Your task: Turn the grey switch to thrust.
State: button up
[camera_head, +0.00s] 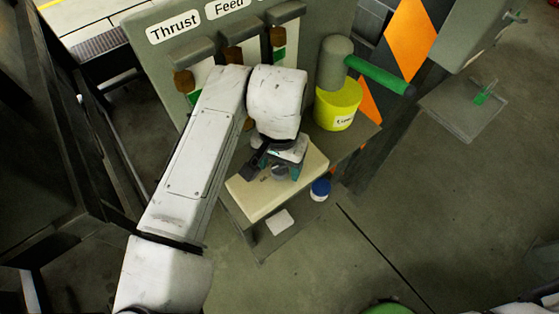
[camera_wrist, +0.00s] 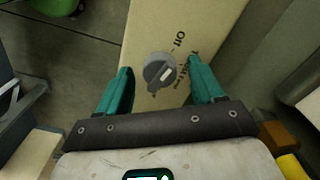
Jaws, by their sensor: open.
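The grey switch (camera_wrist: 160,70) is a round knob on the top face of a cream box (camera_wrist: 150,22). A light mark shows on the knob, and "Off" is printed near it. A second label is partly hidden by the right finger, and I cannot read it fully. My gripper (camera_wrist: 159,66) is open, with one teal finger on each side of the knob and a visible gap at both sides. In the head view the box (camera_head: 252,203) sits below my gripper (camera_head: 277,166), and the switch (camera_head: 279,172) shows partly under it.
A grey panel (camera_head: 310,18) with "Thrust" and "Feed" labels and levers stands behind my arm. A blue-and-white jar (camera_head: 320,190) is close to the box's right side.

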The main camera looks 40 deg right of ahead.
jog(key=c, duration=1.1)
jog(key=shift+o, duration=0.2)
jog(key=shift+m, duration=0.3)
jog(key=m+b, duration=0.1)
jog(key=m, duration=0.3)
jog(key=shift+b, duration=0.4)
jog(key=m+b, duration=0.2)
jog(key=m, duration=0.3)
jog(key=o, duration=1.1)
jog(key=shift+c, duration=0.2)
